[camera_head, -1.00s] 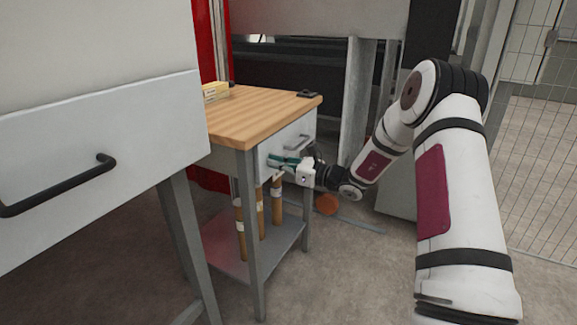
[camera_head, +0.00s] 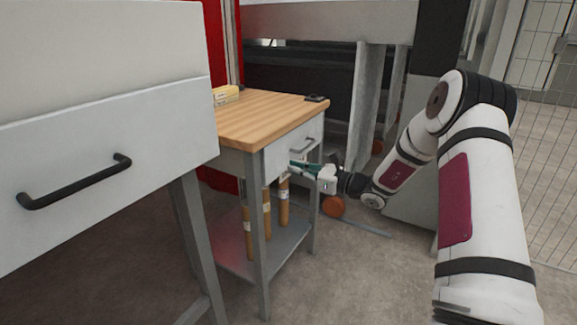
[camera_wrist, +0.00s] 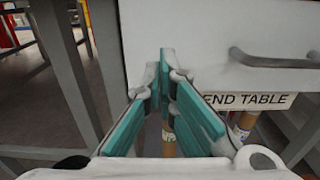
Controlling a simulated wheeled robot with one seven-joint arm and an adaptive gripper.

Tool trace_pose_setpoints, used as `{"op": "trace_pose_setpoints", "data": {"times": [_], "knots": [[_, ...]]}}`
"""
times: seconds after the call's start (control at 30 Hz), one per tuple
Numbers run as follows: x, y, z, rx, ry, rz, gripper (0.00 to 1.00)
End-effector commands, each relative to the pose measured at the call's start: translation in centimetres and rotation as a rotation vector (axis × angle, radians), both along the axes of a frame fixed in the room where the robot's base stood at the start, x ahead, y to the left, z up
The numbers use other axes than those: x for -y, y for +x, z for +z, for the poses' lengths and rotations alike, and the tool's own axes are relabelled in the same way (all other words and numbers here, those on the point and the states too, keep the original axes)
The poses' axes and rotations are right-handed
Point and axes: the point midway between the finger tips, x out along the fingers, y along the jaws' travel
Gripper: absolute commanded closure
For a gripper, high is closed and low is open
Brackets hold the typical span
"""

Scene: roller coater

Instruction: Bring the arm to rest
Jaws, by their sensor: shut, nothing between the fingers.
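My gripper (camera_head: 300,168) is at the end of my white arm, which reaches forward from the right of the head view. It is in front of the drawer of the wooden-topped end table (camera_head: 262,118), below and left of the drawer handle (camera_head: 302,145). In the wrist view the teal-padded fingers (camera_wrist: 165,95) come together at the tips and hold nothing. The drawer front (camera_wrist: 210,45) is just beyond them, with its handle (camera_wrist: 275,60) to the right. I cannot tell whether the fingertips touch the drawer front. The drawer looks closed.
A grey cabinet with a black-handled drawer (camera_head: 75,182) stands close on the left. Brown rolls (camera_head: 266,215) stand on the end table's lower shelf (camera_head: 285,250). A wire fence (camera_head: 550,150) is at the right. Open floor lies between the table and my arm.

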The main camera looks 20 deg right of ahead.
Motion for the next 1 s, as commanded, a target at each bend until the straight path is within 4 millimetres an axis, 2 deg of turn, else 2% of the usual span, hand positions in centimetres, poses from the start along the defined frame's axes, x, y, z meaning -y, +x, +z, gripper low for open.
{"op": "trace_pose_setpoints", "data": {"times": [0.1,0.3,0.5,0.7,0.77,0.87,0.97,1.0], "knots": [[1.9,-2.2,0.3,-0.001,0.002,-0.004,1.00],[4.1,-5.2,0.2,-0.001,0.000,-0.003,1.00],[5.3,-6.7,0.1,-0.001,0.001,-0.001,1.00],[5.4,-7.0,0.1,0.000,-0.001,0.001,1.00],[5.0,-7.0,0.4,0.003,-0.010,0.013,1.00],[3.0,-7.6,1.8,0.018,-0.061,0.076,1.00],[-0.7,-9.1,4.2,0.047,-0.161,0.194,1.00],[-2.4,-9.9,5.3,0.062,-0.210,0.253,1.00]]}}
